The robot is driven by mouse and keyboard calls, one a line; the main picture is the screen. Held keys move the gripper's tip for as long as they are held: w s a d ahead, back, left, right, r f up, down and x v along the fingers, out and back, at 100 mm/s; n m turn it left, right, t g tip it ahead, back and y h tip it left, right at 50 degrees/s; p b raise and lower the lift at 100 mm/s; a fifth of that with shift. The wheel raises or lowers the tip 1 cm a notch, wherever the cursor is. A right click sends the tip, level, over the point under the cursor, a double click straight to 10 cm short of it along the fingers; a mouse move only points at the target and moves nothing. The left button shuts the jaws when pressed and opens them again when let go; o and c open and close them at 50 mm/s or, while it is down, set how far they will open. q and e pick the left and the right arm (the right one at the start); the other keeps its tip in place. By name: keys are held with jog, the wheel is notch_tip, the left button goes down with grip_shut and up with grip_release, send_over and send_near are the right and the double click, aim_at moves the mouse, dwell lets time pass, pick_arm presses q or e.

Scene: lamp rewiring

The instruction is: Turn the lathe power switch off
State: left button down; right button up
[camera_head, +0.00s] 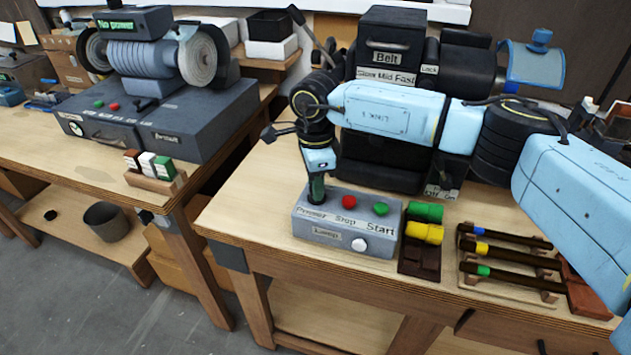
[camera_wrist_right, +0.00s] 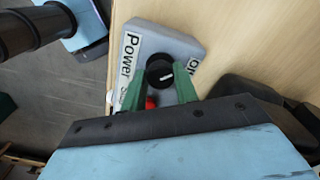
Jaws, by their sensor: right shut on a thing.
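The lathe's grey control box (camera_head: 335,235) sits at the front of the right bench, with labels reading Power, Stop, Start and Lamp. It also shows in the right wrist view (camera_wrist_right: 190,45). My right gripper (camera_head: 317,190) points down at its Power end and hides the switch in the head view. In the right wrist view, the power switch (camera_wrist_right: 160,72) is a round black knob with a white pointer line. The green fingers of my right gripper (camera_wrist_right: 159,86) are shut on it, one on each side. My left gripper is not in view.
A red button (camera_head: 348,201), a green button (camera_head: 381,209) and a white knob (camera_head: 359,245) share the box. Right of it stand green and yellow pieces (camera_head: 425,222) and a rack of dark rods (camera_head: 508,262). A grinder (camera_head: 150,60) stands on the left bench.

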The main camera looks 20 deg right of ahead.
jog(key=o, duration=1)
notch_tip(320, 180, up, 14)
jog(key=shift+f, duration=0.25)
